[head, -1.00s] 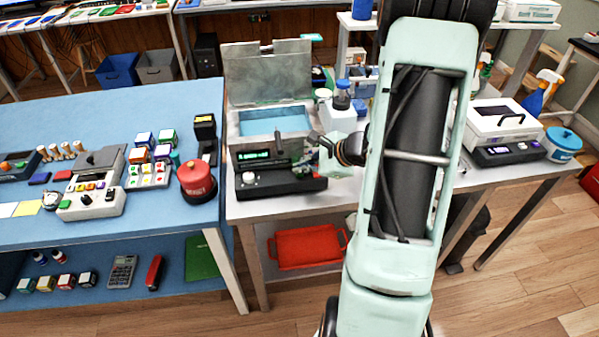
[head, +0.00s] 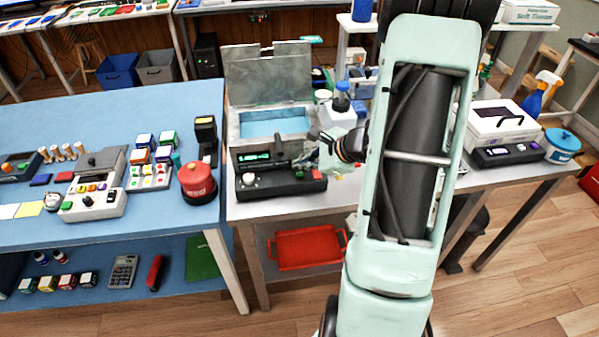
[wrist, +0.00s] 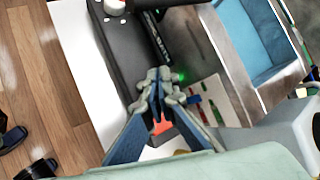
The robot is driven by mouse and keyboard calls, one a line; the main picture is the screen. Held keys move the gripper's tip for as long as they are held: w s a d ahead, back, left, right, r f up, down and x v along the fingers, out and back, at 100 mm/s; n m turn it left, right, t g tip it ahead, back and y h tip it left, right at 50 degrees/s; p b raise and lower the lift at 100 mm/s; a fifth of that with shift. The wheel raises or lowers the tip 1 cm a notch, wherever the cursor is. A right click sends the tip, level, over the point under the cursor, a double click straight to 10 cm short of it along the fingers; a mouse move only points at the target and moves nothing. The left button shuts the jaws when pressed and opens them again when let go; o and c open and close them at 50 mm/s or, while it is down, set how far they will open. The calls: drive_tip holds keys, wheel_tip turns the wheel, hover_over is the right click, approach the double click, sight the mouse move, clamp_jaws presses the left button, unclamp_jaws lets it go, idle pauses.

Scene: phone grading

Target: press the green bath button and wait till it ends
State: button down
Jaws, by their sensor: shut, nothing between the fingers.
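The bath (head: 240,128) stands on the table with its grey lid up and a blue basin inside. Its black front panel (head: 270,188) has a pale knob and a lit green display (head: 255,156). In the wrist view, the panel (wrist: 125,48) runs down towards my fingertips. My gripper (wrist: 160,78) is shut and empty, its tips over the panel's end. A small green glow (wrist: 181,76) shows just right of the tips. The tips hide what lies beneath them, so contact with the button cannot be told. In the head view my arm partly hides this area.
A blue-capped bottle (head: 341,98) stands close behind my wrist. A pale card with coloured marks (wrist: 208,100) lies beside the fingers. A red tray (head: 305,262) sits on the lower shelf. A red round container (head: 197,183) is on the blue table at left.

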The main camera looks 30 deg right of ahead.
sight(302, 174)
drive_tip(key=shift+r+p, duration=1.7)
drive_tip(key=shift+r, duration=0.85)
